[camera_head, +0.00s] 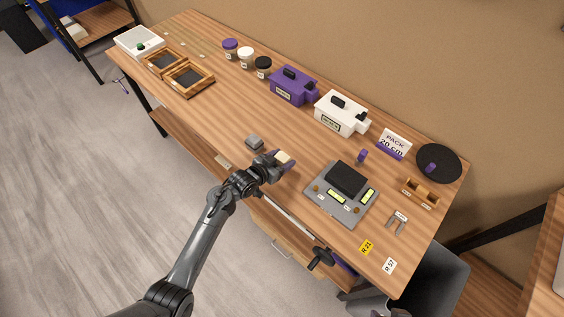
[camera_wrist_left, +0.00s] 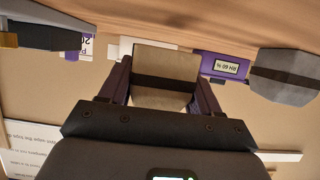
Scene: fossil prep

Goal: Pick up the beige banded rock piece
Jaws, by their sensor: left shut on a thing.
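The beige rock piece (camera_head: 283,157) is between the fingers of my left gripper (camera_head: 279,160), near the front edge of the table. A grey rock piece (camera_head: 254,141) lies on the table just left of the gripper. It also shows in the left wrist view (camera_wrist_left: 285,75). My right gripper is not in view.
A grey scale device (camera_head: 321,201) with a black pad stands right of the gripper. Behind are a purple container (camera_head: 283,91), a white container (camera_head: 333,121) and several jars. Wooden trays (camera_head: 203,86) lie far left. The wooden table (camera_head: 220,120) is clear between the trays and grey rock.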

